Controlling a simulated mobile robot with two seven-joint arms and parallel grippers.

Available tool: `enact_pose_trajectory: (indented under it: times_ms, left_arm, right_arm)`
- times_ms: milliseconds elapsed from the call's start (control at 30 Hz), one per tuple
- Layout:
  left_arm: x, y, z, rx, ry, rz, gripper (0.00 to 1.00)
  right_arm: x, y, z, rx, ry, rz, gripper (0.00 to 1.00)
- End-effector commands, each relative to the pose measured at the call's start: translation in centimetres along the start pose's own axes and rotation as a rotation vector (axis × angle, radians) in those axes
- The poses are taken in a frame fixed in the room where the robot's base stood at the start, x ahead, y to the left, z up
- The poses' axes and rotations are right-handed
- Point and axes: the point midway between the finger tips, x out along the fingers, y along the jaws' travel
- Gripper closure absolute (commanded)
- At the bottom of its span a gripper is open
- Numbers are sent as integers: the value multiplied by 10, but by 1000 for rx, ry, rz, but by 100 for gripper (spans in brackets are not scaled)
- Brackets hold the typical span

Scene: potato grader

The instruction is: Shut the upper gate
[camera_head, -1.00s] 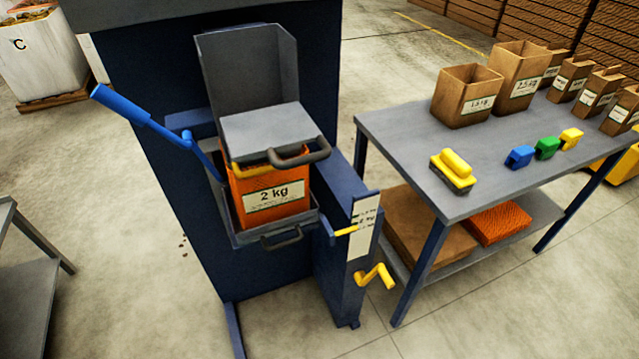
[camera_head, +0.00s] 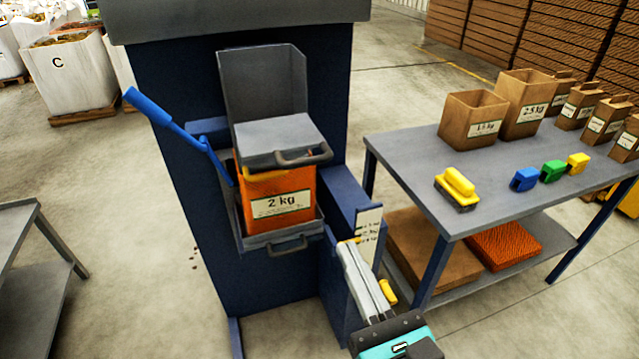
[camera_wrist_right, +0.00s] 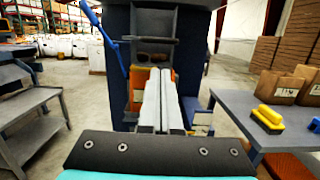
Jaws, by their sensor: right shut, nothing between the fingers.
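The upper gate (camera_head: 272,137) is a grey plate with a dark handle (camera_head: 303,157), jutting forward from the blue grader (camera_head: 165,105) below an upright grey chute (camera_head: 262,80). An orange 2 kg bag (camera_head: 281,188) stands beneath it in a lower grey holder with its own handle (camera_head: 282,249). My right gripper (camera_head: 348,246) is shut and empty, lower and to the right of the gate handle, in front of the size label in the picture. In the right wrist view its fingers (camera_wrist_right: 161,75) point toward the grader and cover part of the orange bag. My left gripper is not in view.
A blue lever (camera_head: 160,118) sticks out at the grader's left. A yellow crank (camera_head: 388,291) is partly hidden by my right gripper. The table (camera_head: 420,165) at right holds paper bags, a yellow-handled brush (camera_head: 457,189) and small coloured blocks. A grey bench (camera_head: 25,225) stands at left.

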Motion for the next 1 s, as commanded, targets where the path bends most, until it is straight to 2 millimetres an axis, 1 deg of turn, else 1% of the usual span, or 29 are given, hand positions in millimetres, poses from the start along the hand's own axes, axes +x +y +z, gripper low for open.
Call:
enact_pose_trajectory:
  times_ms: [33,100,267,500,700,900,1000]
  left_arm:
    - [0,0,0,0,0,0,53]
    - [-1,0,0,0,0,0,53]
    - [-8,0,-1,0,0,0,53]
    - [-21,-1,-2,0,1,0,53]
    - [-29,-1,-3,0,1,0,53]
    - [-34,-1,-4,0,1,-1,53]
    - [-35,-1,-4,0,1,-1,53]
  right_arm:
    - [0,1,6,-17,-14,3,100]
    - [1,2,10,-30,-23,4,100]
    - [14,2,12,-29,-25,3,100]
    - [49,2,14,-27,-25,3,100]
    - [80,2,14,-26,-24,3,100]
    - [111,2,13,-25,-24,3,100]
    - [123,2,13,-26,-23,3,100]
